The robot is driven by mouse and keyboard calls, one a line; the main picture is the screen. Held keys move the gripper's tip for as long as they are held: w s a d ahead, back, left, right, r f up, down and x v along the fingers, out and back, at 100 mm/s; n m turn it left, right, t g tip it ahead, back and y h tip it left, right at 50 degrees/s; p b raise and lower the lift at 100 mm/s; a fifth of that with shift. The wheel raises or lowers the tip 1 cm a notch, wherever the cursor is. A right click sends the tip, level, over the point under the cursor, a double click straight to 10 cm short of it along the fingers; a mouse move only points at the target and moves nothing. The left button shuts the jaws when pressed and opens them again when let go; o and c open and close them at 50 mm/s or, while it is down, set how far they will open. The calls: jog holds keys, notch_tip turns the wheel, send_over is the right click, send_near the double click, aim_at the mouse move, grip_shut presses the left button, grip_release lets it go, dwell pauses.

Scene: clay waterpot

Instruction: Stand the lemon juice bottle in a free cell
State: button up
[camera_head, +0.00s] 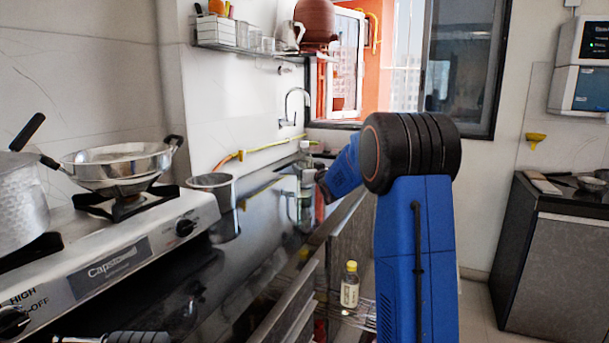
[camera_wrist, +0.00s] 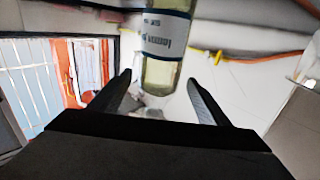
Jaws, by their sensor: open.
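The lemon juice bottle (camera_wrist: 165,40), pale yellowish with a white and blue label, stands ahead of my gripper (camera_wrist: 158,80) in the wrist view. Its lettering reads upside down there, and its narrower end lies between the lines of the two fingers. The fingers are apart, one on each side; I see no contact. In the head view a small bottle (camera_head: 307,164) on the counter beside my gripper (camera_head: 318,182) appears to be the same one. My arm hides part of that area. A rack with wire bars (camera_head: 362,312) shows low down, partly behind my arm; its cells cannot be made out.
A yellow-capped bottle (camera_head: 350,287) stands upright at the rack. A dark glossy counter (camera_head: 255,235) holds a steel pot (camera_head: 213,188). A stove (camera_head: 130,240) with a pan (camera_head: 118,165) is at left. The floor at right is open before another counter (camera_head: 560,250).

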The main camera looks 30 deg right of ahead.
jog(key=shift+w+d+r, duration=0.1)
jog(key=shift+w+d, duration=0.05)
jog(key=shift+w, duration=0.8)
jog(key=shift+w+d, duration=0.15)
jog(key=shift+w, duration=0.8)
jog(key=shift+r, duration=0.1)
jog(key=c, duration=1.6)
